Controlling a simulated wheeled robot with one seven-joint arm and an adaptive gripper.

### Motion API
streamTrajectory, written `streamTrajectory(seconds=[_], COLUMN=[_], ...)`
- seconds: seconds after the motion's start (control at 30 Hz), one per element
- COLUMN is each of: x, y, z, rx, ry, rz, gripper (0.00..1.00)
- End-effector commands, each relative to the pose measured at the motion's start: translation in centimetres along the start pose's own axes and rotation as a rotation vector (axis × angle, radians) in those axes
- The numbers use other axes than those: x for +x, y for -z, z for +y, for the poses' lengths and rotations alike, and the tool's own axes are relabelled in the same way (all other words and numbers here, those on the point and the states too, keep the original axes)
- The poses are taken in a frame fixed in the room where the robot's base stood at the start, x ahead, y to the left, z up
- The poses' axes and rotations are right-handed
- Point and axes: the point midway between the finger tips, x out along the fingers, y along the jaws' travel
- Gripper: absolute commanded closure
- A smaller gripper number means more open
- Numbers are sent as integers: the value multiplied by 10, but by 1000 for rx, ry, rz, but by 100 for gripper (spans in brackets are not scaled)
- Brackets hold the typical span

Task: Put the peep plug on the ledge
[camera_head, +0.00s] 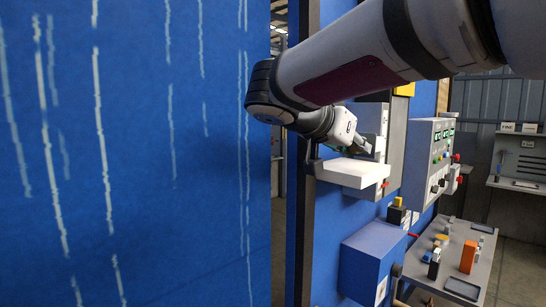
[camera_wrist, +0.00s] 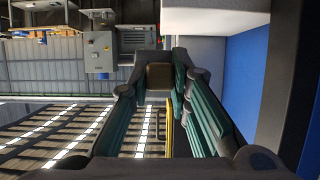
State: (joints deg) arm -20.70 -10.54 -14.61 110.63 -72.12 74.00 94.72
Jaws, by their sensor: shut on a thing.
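The ledge (camera_head: 350,176) is a white shelf on the blue wall panel, and its pale block shape fills the top right of the wrist view (camera_wrist: 215,18). My gripper (camera_head: 364,147) is just above the ledge in the head view. In the wrist view its teal fingers (camera_wrist: 160,75) are shut on a small brown, square-ended piece, which I take to be the peep plug (camera_wrist: 159,78). The plug appears apart from the ledge, to its left in the wrist view. In the head view the plug cannot be made out at the fingertips.
A grey control box (camera_head: 428,155) with gauges and knobs is right of the ledge. A blue box (camera_head: 370,262) is below it. A grey table (camera_head: 462,262) with several small parts, including an orange block (camera_head: 468,256), stands lower right. A large blue panel (camera_head: 130,150) fills the left.

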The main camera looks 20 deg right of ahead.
Motion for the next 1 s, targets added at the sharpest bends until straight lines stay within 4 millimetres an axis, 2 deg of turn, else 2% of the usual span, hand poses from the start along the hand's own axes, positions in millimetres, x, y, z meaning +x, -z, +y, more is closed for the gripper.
streamTrajectory(seconds=[0.2, 0.53, 0.73, 1.0], x=[8, 14, 24, 27], y=[-1, -1, -27, -33], z=[-40, -68, -64, -66], rx=[-2, -1, -3, 1], ry=[0, 1, -1, 1], rz=[1, 1, 0, 0], gripper=[100, 100, 100, 100])
